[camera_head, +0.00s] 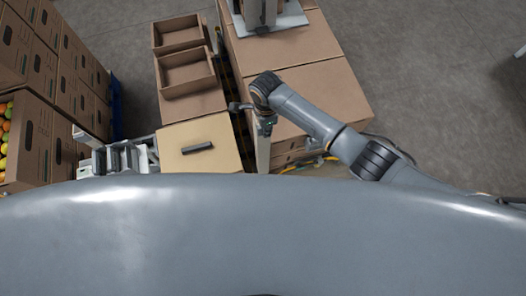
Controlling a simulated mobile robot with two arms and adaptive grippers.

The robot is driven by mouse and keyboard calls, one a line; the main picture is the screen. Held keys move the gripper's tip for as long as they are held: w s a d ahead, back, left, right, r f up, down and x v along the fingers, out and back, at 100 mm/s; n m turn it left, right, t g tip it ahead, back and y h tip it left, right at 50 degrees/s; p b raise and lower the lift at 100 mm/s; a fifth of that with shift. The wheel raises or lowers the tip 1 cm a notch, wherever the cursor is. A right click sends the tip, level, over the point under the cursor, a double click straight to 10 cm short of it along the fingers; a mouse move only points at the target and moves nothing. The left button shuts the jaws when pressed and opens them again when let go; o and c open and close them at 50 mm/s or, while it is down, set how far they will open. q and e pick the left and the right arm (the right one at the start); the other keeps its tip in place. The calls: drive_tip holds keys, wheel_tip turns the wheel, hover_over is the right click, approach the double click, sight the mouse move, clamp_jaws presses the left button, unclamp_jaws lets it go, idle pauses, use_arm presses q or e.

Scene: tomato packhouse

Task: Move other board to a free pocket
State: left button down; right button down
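A pale tan board (202,135) with a dark handle-like bar (198,148) shows at the centre left. A narrow pale upright panel (262,150) stands to its right, seen nearly edge-on. My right gripper (265,122) is at the top end of this panel, pointing down. It is small and dark here, so I cannot tell whether its fingers touch or grip the panel. A grey and white slotted structure (118,158) stands left of the tan board; its slots are too small to read, and its lower part is hidden by my body. My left gripper is not in view.
Two open cardboard trays (187,78) sit on boxes behind the tan board. Large brown cartons (315,92) stand beneath and behind my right arm. Stacked cartons (40,140) with tomatoes (5,130) line the left. Grey floor (440,70) is free at the right.

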drive_tip(key=s+a+r+p, duration=0.1)
drive_tip(key=s+a, duration=0.3)
drive_tip(key=s, duration=0.4)
drive_tip(key=shift+p, duration=0.75)
drive_tip(key=shift+w, duration=0.1)
